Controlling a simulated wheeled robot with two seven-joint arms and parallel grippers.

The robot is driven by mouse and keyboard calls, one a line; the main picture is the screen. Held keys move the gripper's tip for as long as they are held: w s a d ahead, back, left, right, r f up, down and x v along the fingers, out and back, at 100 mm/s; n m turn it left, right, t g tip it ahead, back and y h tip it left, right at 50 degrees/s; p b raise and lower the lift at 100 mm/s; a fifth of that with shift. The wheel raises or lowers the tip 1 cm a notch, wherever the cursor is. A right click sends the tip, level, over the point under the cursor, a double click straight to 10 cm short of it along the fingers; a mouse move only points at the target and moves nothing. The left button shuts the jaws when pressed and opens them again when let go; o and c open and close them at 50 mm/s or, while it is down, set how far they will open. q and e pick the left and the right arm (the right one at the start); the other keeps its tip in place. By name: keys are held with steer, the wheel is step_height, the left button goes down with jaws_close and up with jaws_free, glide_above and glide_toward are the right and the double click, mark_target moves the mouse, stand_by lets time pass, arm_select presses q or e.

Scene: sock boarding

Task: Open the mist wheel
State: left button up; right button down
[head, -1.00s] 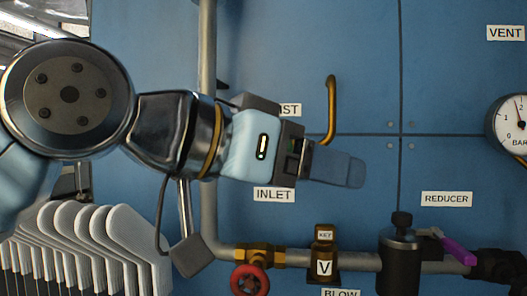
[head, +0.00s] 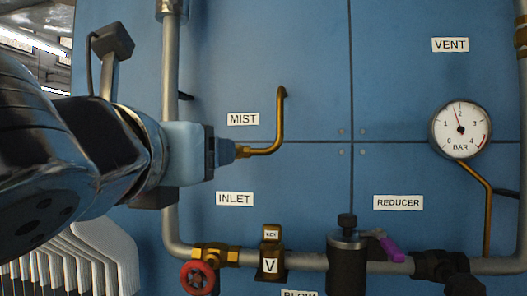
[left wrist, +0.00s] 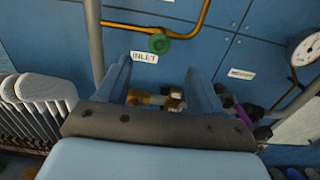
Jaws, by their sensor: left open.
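The mist wheel shows in the left wrist view as a small green wheel (left wrist: 159,43) on a brass pipe, just above the INLET label. In the head view it is hidden behind my left gripper (head: 225,152), below the MIST label (head: 243,119). Its brass pipe (head: 275,143) comes out to the right of the fingers. In the left wrist view my left gripper (left wrist: 160,72) is open and empty, its two fingers apart. The green wheel appears beyond the fingertips, between their lines. I cannot tell whether they touch. My right gripper is not in view.
A red wheel (head: 198,277) sits on the pipe below the INLET label (head: 235,199). A reducer (head: 347,262) with a purple lever and a pressure gauge (head: 460,129) are to the right. White sock boards (head: 105,250) stand at lower left. The blue panel's middle is clear.

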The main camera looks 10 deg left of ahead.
arm_select(q)
steer(key=w, duration=1.1)
steer(key=shift+w+d, duration=0.15)
steer(key=shift+w, duration=0.05)
steer(key=c, duration=1)
